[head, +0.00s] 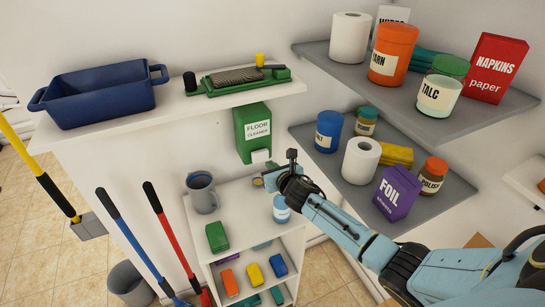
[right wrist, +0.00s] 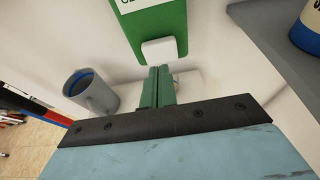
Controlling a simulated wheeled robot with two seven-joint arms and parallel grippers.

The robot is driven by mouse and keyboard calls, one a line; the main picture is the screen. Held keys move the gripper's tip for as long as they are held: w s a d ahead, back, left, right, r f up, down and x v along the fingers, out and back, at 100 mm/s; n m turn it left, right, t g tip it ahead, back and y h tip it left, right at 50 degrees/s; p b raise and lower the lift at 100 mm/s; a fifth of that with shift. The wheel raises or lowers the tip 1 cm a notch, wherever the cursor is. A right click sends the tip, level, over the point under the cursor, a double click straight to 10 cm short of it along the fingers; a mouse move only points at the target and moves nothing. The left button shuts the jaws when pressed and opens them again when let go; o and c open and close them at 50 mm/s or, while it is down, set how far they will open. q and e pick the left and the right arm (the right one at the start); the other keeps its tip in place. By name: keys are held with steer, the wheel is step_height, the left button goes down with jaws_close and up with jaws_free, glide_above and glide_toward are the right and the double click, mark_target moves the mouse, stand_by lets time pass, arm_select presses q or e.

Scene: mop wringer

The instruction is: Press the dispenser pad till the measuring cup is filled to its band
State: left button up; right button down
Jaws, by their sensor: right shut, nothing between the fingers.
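The green floor cleaner dispenser (head: 251,128) hangs on the wall, with a white pad (head: 260,156) at its bottom. The dispenser (right wrist: 158,22) and pad (right wrist: 160,50) also show in the right wrist view. My right gripper (head: 263,182) is shut and empty, just below the pad; its fingertips (right wrist: 158,72) look close to it, but I cannot tell if they touch. A small blue-and-white container (head: 281,210) stands under my right wrist.
Grey shelves (head: 455,190) with jars and boxes stand close at the right. A green block (head: 217,236) lies on the white shelf unit. Long handles stand at left.

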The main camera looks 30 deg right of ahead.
steer(key=v, duration=0.2)
steer(key=shift+s, duration=0.3)
steer(key=shift+w, duration=0.1)
stand_by(2.6)
